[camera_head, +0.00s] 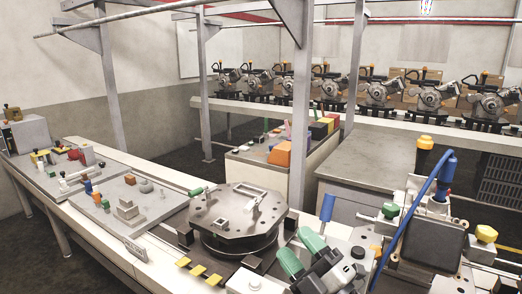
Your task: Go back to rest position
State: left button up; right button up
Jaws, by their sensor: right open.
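My right gripper (295,244) is low in the head view, right of centre. Its two green fingers point up and left from a dark body and stand apart, with nothing visible between them. It is in front of and to the right of the dark round fixture (238,228) on the conveyor. My left gripper does not show.
The long conveyor table (62,203) runs from the left to the front, carrying grey fixture plates (130,197) with small blocks and clamps. Close at the right stands a fixture with a dark panel (433,245) and blue tube (411,215). A steel post (300,120) rises behind.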

jog(key=s+d+f+m+g+h, duration=0.25)
jog(key=d+f+m+h, duration=0.25)
jog(key=f+m+h, duration=0.3)
jog(key=s+d+f+m+g+h, duration=0.2)
jog(key=s+d+f+m+h, duration=0.3)
jog(key=f+m, duration=0.4)
jog(key=s+d+f+m+g+h, duration=0.1)
jog(key=s+d+f+g, duration=0.1)
jog(key=s+f+g, duration=0.5)
jog(key=s+d+f+m+g+h, duration=0.1)
jog(key=s+d+f+m+g, duration=0.3)
jog(key=s, duration=0.6)
notch_tip(320, 180, down, 28)
jog(key=s+a+f+n+b, duration=0.1)
jog(key=s+a+n, duration=0.1)
jog(key=s+d+f+g+b, duration=0.1)
jog(key=s+d+f, duration=0.2)
jog(key=s+f, duration=1.2)
jog(key=shift+s+f+n, duration=0.3)
jog(key=shift+f, duration=0.35)
